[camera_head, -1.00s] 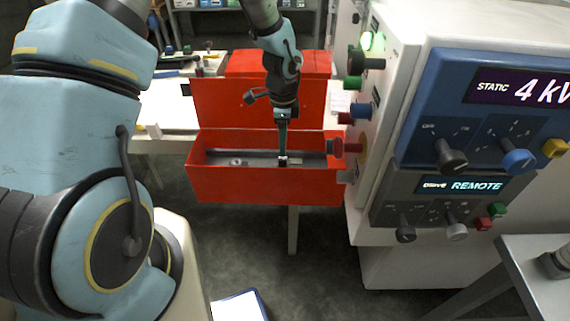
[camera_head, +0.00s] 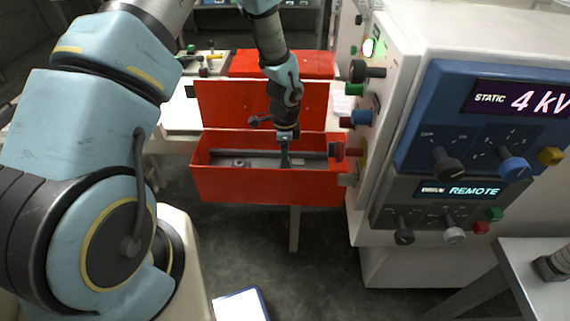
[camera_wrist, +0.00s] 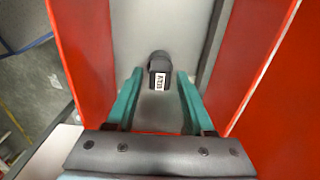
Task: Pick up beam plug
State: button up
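In the wrist view a short dark plug (camera_wrist: 160,62) with a white lettered label lies in the grey-floored red box; I take it to be the beam plug. My gripper (camera_wrist: 159,74) is open, with one teal finger on each side of the plug and visible gaps between. The plug's dark end reaches slightly past the fingertips in the picture. In the head view my gripper (camera_head: 285,163) points down into the open red box (camera_head: 265,188). The plug at its tips cannot be made out there.
Inside the box a small grey round part (camera_head: 239,162) lies left of my gripper, and a dark bar runs along the back. The white cabinet (camera_head: 400,258) with knobs stands close on the right. A red lid (camera_head: 225,103) rises behind the box.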

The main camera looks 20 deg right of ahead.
grip_shut()
dwell(0.4)
